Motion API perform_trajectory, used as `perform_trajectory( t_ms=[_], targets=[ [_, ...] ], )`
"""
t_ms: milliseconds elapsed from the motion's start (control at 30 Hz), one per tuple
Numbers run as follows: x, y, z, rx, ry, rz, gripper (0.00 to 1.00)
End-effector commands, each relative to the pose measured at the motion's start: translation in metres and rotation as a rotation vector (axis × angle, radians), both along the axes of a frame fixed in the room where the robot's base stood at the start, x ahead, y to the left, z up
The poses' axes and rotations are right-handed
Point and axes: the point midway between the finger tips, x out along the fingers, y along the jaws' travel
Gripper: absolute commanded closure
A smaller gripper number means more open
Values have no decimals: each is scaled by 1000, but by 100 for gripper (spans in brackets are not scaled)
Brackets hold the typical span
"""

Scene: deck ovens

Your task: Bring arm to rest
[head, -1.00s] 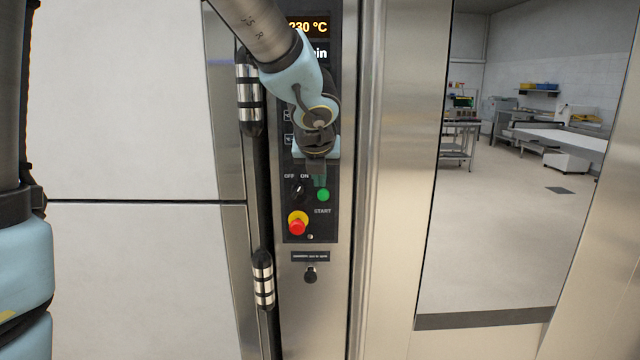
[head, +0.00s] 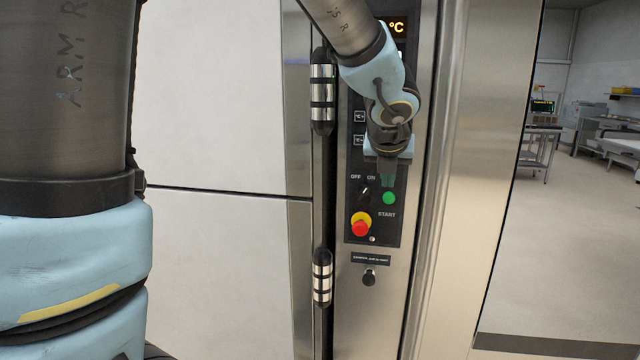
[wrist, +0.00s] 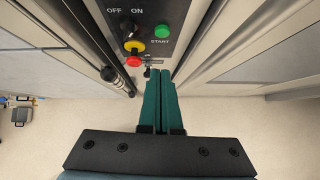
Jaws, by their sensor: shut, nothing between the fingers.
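My gripper (head: 388,178) is in front of the oven's control panel (head: 354,205), at the height of the green START button (head: 389,198). In the wrist view its two green fingers (wrist: 160,105) lie side by side, shut and empty, pointing toward the panel. The START button (wrist: 162,32) shows beyond the fingertips, with the OFF/ON knob (wrist: 128,28) and the red and yellow stop button (wrist: 134,58). The gap between fingertips and panel is hard to judge in the head view. My arm comes in from the top.
Vertical door handles (head: 322,275) stand out left of the panel, beside large pale doors (head: 225,270). A key switch (head: 369,277) sits below the panel. At right, past a metal frame (head: 480,200), is open floor with worktables (head: 542,140) behind.

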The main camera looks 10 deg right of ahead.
Motion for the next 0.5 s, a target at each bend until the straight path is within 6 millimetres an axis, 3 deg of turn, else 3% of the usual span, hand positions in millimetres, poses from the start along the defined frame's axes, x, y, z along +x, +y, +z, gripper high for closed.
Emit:
perform_trajectory(
  t_ms=[67, 167, 333, 500],
  targets=[
    [3, 6, -3, -14, 18, 38, 100],
    [12, 33, -15, -80, 93, 200, 100],
    [27, 121, -53, -329, 320, 798, 100],
    [18, 213, -91, -651, 498, 1534, 100]
  ],
)
